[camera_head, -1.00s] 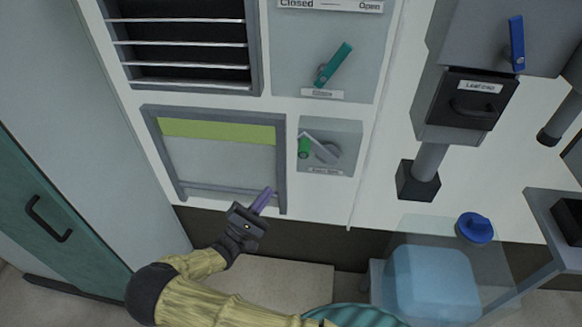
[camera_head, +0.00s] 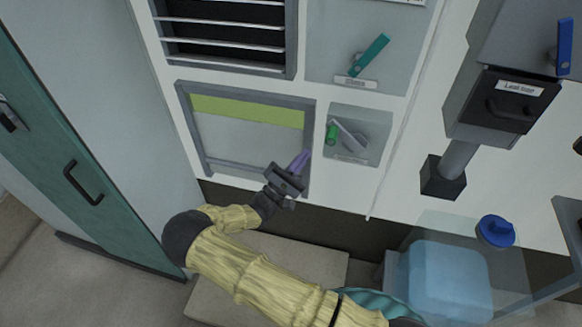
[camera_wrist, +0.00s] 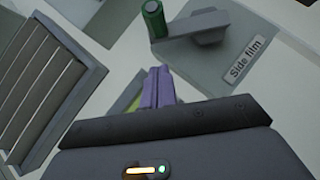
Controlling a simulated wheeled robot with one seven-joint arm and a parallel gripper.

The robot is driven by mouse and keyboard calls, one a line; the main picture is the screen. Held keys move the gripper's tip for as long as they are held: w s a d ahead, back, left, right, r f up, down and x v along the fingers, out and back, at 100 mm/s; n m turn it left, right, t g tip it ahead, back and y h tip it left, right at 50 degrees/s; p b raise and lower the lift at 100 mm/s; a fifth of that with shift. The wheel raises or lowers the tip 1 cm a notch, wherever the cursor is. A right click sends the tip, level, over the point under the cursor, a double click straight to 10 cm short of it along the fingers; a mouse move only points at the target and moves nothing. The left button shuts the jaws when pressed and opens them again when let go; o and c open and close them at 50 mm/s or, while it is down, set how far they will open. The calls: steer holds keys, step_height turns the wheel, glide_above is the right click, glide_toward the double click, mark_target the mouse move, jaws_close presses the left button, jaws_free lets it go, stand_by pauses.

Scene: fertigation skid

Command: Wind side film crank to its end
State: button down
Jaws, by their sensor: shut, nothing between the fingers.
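The side film crank (camera_head: 350,137) is a grey arm with a green knob (camera_head: 331,132) at its left end, on a pale grey plate. In the wrist view the green knob (camera_wrist: 153,18) stands at the top, with the grey crank arm (camera_wrist: 195,32) running right from it and a "Side film" label (camera_wrist: 244,68) below. My gripper (camera_head: 303,158) has purple fingers and is shut and empty. It is below and left of the knob, apart from it, in front of the film window's lower right corner. The fingers (camera_wrist: 158,82) point toward the knob in the wrist view.
The framed film window (camera_head: 245,140) with a green band is left of the crank. A louvre vent (camera_head: 230,32) and a teal lever (camera_head: 370,54) are above. A clear tank with a blue cap (camera_head: 496,231) stands lower right. A teal door (camera_head: 62,150) is at left.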

steer(key=d+r+p, duration=0.1)
steer(key=d+r, duration=0.3)
steer(key=shift+w+d+p, duration=0.15)
steer(key=shift+w+p, duration=0.2)
steer(key=shift+w, duration=0.1)
steer(key=shift+r+m, duration=0.3)
